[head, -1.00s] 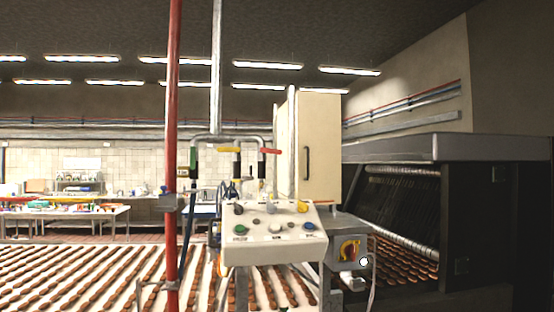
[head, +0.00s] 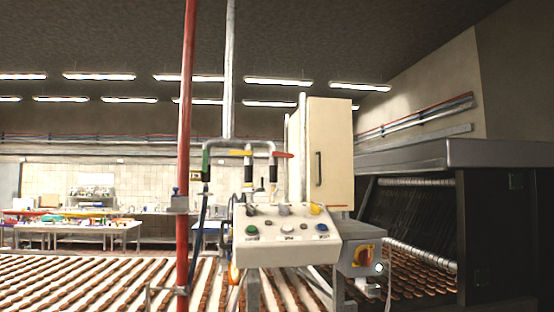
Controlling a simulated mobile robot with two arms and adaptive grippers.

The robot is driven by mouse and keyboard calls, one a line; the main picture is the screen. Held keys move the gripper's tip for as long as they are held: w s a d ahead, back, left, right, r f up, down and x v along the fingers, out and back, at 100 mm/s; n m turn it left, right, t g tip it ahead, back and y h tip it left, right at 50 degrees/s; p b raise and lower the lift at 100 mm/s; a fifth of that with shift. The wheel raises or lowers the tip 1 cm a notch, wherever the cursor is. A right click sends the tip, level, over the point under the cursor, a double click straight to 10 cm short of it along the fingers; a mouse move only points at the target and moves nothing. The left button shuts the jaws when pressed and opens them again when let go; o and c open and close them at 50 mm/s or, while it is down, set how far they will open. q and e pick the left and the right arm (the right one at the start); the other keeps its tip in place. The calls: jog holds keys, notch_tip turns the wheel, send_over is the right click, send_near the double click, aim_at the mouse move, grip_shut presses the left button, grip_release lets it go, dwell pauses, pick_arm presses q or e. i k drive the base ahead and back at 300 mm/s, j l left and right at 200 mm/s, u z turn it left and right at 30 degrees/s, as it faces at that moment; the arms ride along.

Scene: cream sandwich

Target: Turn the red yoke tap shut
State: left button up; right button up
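The red tap handle (head: 284,155) sits at the right end of a grey pipe yoke (head: 235,142), above the control panel. It appears to lie roughly level, but is too small to tell how far it is turned. A yellow handle (head: 232,154) is in the middle of the yoke and a green handle (head: 205,162) is at its left end. Neither of my grippers is in view.
A white control panel (head: 262,252) with several buttons stands below the taps. A red vertical pipe (head: 185,130) is to the left. A switch box (head: 360,258) and cream cabinet (head: 335,150) are at right. A conveyor (head: 90,285) with biscuit rows lies in front.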

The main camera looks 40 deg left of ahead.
aim_at(278, 154)
jog(key=i+u, duration=0.1)
jog(key=u, duration=0.3)
jog(key=l+u, duration=0.15)
jog(key=u, duration=0.25)
jog(key=i+l+u, duration=0.15)
jog(key=u, duration=0.25)
jog(key=l+u, duration=0.15)
jog(key=u, duration=0.25)
